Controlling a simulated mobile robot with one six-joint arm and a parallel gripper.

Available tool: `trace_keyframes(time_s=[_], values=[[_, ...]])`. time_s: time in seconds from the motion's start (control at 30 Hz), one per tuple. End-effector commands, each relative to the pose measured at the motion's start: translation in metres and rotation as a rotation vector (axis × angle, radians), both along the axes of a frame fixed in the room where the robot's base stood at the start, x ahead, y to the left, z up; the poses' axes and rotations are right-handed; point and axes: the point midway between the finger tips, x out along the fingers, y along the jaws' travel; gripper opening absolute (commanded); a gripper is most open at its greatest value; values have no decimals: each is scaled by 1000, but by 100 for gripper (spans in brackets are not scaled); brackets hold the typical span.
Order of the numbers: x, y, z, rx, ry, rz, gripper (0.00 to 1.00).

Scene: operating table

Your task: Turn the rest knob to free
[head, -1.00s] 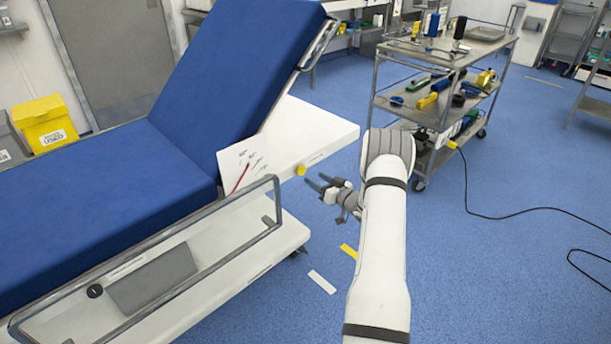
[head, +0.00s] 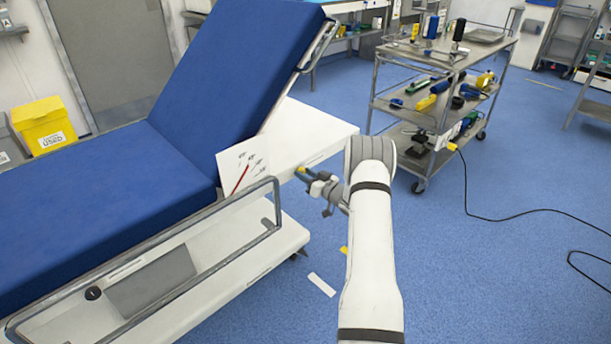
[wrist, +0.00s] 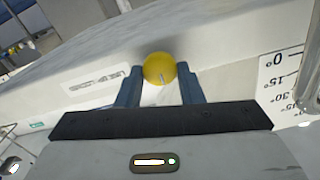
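In the head view the knob (head: 302,169) is partly hidden by my fingers. My gripper (wrist: 161,84) is open, with one blue finger on each side of the knob. The fingertips are at or just short of it; I cannot tell whether they touch. The raised blue backrest (head: 235,70) slopes up above an angle card (head: 243,172) with a red pointer.
A label (wrist: 97,80) beside the knob is not readable. A metal side rail (head: 150,255) runs along the bed in front. A tool trolley (head: 440,95) stands at the back right with a black cable on the floor.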

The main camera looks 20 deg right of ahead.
Motion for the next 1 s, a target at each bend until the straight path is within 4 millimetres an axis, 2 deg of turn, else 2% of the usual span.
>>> trace_keyframes(time_s=[0.03,0.27,0.67,1.0], values=[[0,0,0,0,0,0,29],[0,0,0,0,0,1,11],[0,1,-3,-79,-29,1,11],[0,2,-5,-334,-123,1,11]])
